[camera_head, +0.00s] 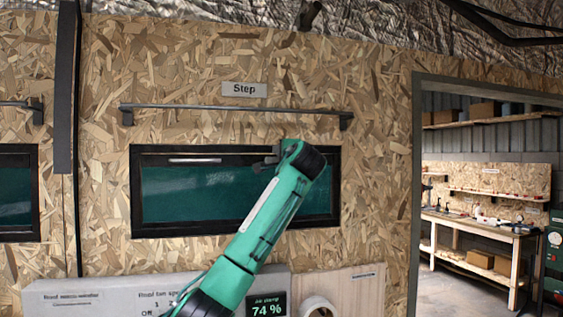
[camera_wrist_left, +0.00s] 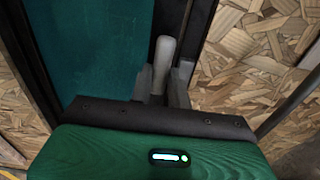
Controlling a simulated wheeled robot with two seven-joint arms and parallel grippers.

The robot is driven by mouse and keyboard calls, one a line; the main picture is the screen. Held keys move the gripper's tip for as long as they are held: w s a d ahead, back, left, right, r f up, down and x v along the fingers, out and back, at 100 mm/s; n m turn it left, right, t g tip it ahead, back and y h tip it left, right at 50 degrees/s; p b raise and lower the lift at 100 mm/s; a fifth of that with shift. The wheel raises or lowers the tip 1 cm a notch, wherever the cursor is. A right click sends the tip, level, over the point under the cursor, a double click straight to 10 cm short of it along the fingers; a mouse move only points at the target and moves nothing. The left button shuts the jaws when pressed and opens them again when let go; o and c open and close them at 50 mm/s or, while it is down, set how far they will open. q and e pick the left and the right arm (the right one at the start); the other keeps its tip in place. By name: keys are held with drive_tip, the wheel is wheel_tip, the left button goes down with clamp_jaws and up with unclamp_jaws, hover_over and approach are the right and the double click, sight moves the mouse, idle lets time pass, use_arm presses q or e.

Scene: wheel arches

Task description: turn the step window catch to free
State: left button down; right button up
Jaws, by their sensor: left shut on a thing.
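The step window (camera_head: 190,195) is a dark-framed pane in the chipboard wall, under a sign reading "Step" (camera_head: 244,89). My left arm reaches up across its right half. My left gripper (camera_head: 265,163) is at the upper part of the window frame. In the left wrist view the catch (camera_wrist_left: 163,55) is a pale grey lever standing beside the teal pane. The fingers of my left gripper (camera_wrist_left: 162,88) are shut on it, one on each side. The catch's base is hidden behind the gripper. My right gripper is not in view.
A dark rail (camera_head: 230,108) runs along the wall above the window. Another window (camera_head: 15,190) is at the far left. Below are a grey panel (camera_head: 110,297), a small display reading 74 % (camera_head: 266,307) and a white roll (camera_head: 318,306). A doorway at right shows a workbench (camera_head: 480,229).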

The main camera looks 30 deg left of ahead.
use_arm(q)
drive_tip(key=c, duration=1.5)
unclamp_jaws()
drive_tip(key=shift+o, duration=0.9)
drive_tip(key=shift+w+d, duration=0.1)
drive_tip(key=b+v, duration=0.7)
drive_tip(key=v, duration=0.7)
drive_tip(key=shift+w, duration=0.1)
